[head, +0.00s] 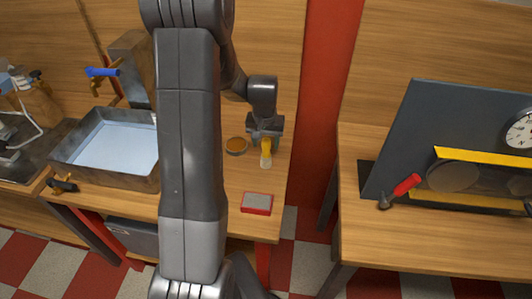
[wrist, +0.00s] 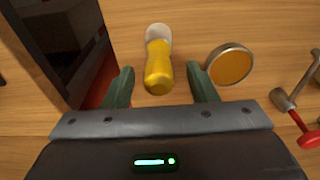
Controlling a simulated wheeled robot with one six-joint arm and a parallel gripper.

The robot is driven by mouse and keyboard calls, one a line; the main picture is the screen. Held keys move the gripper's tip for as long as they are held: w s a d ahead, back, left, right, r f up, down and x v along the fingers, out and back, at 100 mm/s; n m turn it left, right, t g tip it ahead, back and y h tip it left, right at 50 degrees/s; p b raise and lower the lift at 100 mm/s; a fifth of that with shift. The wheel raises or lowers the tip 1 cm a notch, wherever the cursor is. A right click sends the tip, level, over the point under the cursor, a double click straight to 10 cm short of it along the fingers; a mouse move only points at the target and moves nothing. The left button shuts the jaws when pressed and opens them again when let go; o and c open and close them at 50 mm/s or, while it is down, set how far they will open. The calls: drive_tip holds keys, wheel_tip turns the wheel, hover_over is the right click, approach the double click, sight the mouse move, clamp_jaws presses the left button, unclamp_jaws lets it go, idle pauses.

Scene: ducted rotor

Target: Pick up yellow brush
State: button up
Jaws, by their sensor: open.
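The yellow brush (head: 266,149) lies on the wooden workbench (head: 230,195) near its right edge. In the wrist view the yellow brush (wrist: 159,66) has a rounded yellow handle towards me and a pale, whitish far end. My gripper (head: 265,135) is over the handle end. In the wrist view my gripper (wrist: 161,78) is open, with one green finger on each side of the handle and a gap on both sides. Nothing is held between the fingers. The gripper's height above the bench is hard to tell.
A round tin with orange contents (wrist: 230,65) sits close beside the right finger. A hammer with a red handle (wrist: 296,118) is further right in the wrist view. A red and grey block (head: 257,203) lies near the bench front. A metal sink (head: 75,165) is at left.

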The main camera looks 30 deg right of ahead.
drive_tip(key=shift+d+f, duration=0.15)
drive_tip(key=shift+f, duration=1.2)
drive_tip(key=shift+c, duration=0.2)
drive_tip(key=c, duration=1)
drive_tip(key=shift+w+r, duration=0.1)
wheel_tip(320, 180, up, 10)
drive_tip(key=shift+b, duration=0.55)
